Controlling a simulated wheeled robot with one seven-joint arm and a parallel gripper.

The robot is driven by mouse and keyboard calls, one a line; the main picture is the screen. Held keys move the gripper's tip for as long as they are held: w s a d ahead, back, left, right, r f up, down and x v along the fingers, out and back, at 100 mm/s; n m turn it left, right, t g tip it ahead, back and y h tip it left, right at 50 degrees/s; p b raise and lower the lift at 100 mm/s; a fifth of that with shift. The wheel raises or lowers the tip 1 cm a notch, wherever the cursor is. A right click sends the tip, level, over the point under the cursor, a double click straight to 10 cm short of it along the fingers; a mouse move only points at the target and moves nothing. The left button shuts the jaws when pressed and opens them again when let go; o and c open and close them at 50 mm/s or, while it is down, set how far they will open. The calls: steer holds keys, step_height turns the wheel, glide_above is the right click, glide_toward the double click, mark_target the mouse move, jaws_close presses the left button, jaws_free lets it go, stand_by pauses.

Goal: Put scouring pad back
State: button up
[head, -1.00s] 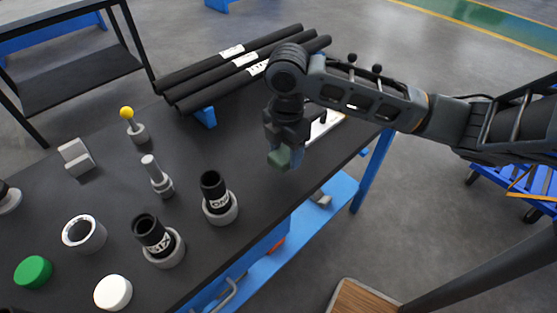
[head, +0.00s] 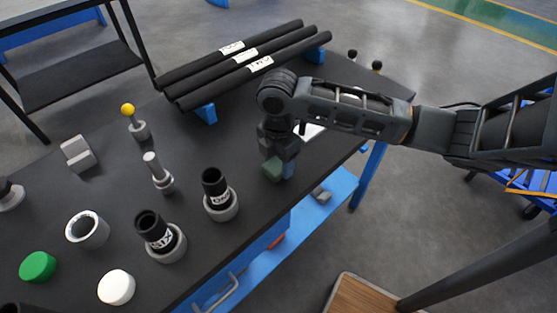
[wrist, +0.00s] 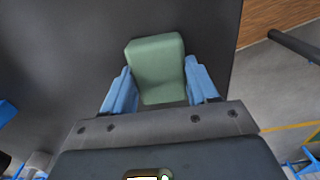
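The scouring pad is a green block (head: 273,170), held at the end of my gripper (head: 280,166) over the right part of the black table. In the wrist view the pad (wrist: 157,65) sits between the two blue fingers of my gripper (wrist: 160,88), which close on its sides. The pad appears above the table top, near its front edge; the exact gap below it cannot be told. A white object (head: 312,132) lies on the table behind my gripper, partly hidden by my arm.
Three black tubes (head: 245,68) lie on blue supports at the back. Black cylinders in grey rings (head: 219,196), a grey block (head: 78,154), a yellow-topped post (head: 129,112), a green disc (head: 38,267) and a white disc (head: 116,287) stand to the left.

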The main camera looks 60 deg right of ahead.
mark_target(278, 163)
steer(key=o, duration=0.4)
step_height(278, 163, up, 12)
steer(key=shift+r+b, duration=0.15)
steer(key=shift+b, duration=0.4)
